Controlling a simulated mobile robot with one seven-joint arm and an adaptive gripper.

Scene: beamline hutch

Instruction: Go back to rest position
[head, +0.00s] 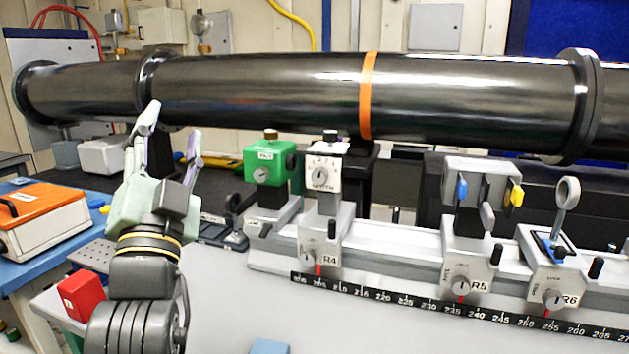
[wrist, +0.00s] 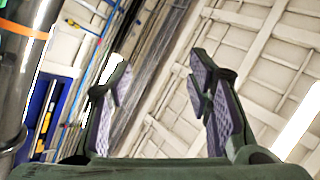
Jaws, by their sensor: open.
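My gripper (head: 172,135) stands at the left in the head view, raised with its fingers pointing up, in front of the black beam pipe. Its two fingers are spread apart with nothing between them. In the wrist view my gripper (wrist: 160,95) is open and empty, facing the ceiling panels and beams. It is left of the green unit (head: 265,163) on the rail and touches nothing that I can see.
A long black pipe (head: 260,85) runs across behind. A rail with a ruler (head: 400,300) carries several optic mounts, including R4 (head: 322,245), R5 (head: 470,265) and R6 (head: 553,280). An orange-topped box (head: 42,205) sits on a blue table at left. A red block (head: 82,296) lies near my arm.

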